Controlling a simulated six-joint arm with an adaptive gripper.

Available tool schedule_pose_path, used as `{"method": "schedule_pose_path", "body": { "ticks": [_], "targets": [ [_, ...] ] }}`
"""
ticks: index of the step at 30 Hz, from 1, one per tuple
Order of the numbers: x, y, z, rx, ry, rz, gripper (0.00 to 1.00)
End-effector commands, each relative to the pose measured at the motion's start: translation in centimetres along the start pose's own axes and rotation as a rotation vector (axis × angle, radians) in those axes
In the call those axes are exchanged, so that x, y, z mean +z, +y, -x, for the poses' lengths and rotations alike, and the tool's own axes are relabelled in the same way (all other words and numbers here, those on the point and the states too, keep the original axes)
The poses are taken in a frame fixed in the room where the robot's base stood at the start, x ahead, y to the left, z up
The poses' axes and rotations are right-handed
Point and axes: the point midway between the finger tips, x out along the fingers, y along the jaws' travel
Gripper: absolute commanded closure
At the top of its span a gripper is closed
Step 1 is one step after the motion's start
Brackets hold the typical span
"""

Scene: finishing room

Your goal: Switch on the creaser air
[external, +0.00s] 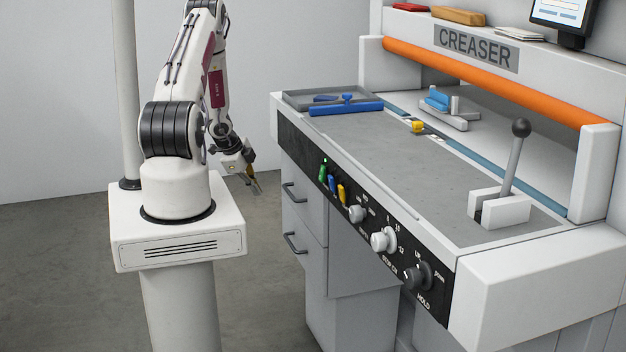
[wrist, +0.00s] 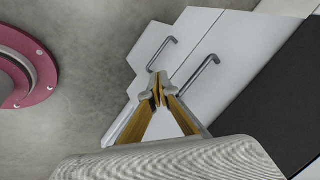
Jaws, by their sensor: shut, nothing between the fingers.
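The creaser (external: 480,48) is a grey machine with a black front panel (external: 298,142). On the panel sit a green switch lever (external: 322,171), a blue one (external: 332,183) and a yellow one (external: 341,194), side by side. A small green lamp glows just above the green lever. I cannot read any label that names the air switch. My gripper (external: 258,190) is shut and empty, left of the panel, below and apart from the levers. In the wrist view my gripper (wrist: 158,96) has its fingertips together and the levers are out of view.
Right of the levers are a small knob (external: 357,214), a white dial (external: 383,240) and a black dial (external: 417,276). Drawer handles (external: 294,243) stick out below the panel. A tall ball-topped lever (external: 513,160) stands on the bed. The floor beside my gripper is clear.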

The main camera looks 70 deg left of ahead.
Motion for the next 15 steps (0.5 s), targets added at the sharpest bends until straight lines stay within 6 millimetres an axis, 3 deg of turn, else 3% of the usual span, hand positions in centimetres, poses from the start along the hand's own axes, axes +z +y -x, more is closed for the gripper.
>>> {"method": "schedule_pose_path", "body": {
  "ticks": [6,15],
  "targets": [
    [-0.4,1.9,-2.5,-0.019,0.135,-0.124,1.00],
    [-2.6,4.8,-4.5,-0.078,0.358,-0.314,1.00]
  ]
}}
